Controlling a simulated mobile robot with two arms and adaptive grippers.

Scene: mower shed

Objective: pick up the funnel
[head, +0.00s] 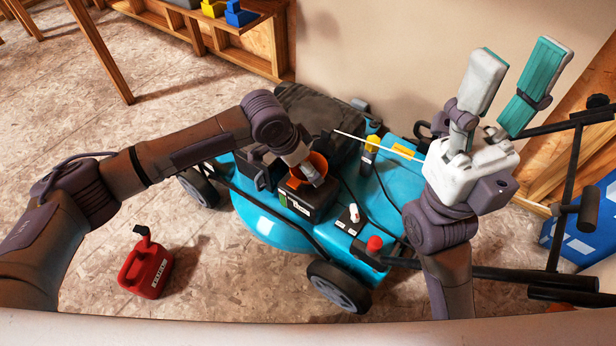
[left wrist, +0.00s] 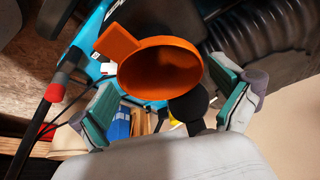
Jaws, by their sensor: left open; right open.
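The orange funnel (head: 319,160) is at the black engine part of the teal mower (head: 262,222), partly hidden by my left gripper in the head view. In the left wrist view the funnel (left wrist: 160,72) shows its round open mouth and a flat tab at upper left. My left gripper (left wrist: 166,88) is open, with one teal-padded finger on each side of the funnel; I see no clear contact. In the head view my left gripper (head: 307,168) points down at the funnel. My right gripper (head: 518,72) is open and empty, raised pointing upward at the right.
A red fuel can (head: 147,268) stands on the floor at left. A red cap (head: 374,243) and a yellow-topped part (head: 372,143) are on the mower. The black handle bars (head: 570,200) and a blue box (head: 580,235) are at right. A wooden shelf (head: 240,45) stands at the back.

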